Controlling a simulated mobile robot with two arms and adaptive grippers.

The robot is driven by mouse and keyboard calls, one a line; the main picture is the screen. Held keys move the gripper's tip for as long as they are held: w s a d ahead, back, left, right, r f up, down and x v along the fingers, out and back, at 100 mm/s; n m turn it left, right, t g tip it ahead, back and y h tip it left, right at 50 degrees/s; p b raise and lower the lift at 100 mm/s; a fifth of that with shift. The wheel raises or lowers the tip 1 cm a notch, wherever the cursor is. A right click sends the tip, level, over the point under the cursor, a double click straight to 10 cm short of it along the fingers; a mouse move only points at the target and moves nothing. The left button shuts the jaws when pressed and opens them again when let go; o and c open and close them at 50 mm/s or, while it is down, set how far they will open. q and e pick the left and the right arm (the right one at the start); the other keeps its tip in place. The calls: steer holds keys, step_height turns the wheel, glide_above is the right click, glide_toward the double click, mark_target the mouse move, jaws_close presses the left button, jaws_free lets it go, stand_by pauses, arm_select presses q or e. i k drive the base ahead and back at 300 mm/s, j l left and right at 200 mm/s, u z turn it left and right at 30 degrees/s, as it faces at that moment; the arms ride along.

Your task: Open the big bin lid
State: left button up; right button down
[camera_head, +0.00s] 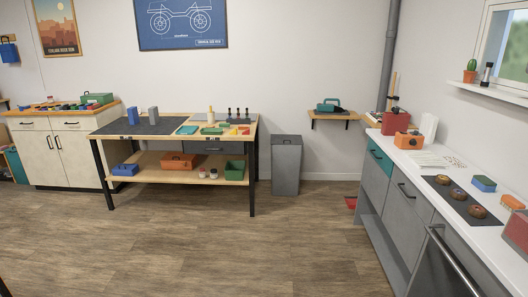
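The big bin (285,168) is a tall grey box standing on the floor against the back wall, just right of the workbench. Its lid (286,141) is a darker grey top and appears closed. The bin is far across the room from me. Neither of my grippers shows in the head view.
A workbench (150,164) with tools and a lower shelf stands left of the bin. A grey counter (400,205) with a white top runs along the right. A small wall shelf (334,116) hangs right of the bin. The wooden floor (270,250) between is clear.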

mark_target(276, 140)
steer(key=i, duration=4.1)
steer(key=i+z, duration=0.1)
steer(key=i, duration=0.6)
steer(key=i+j+z, duration=0.1)
steer(key=i, duration=0.6)
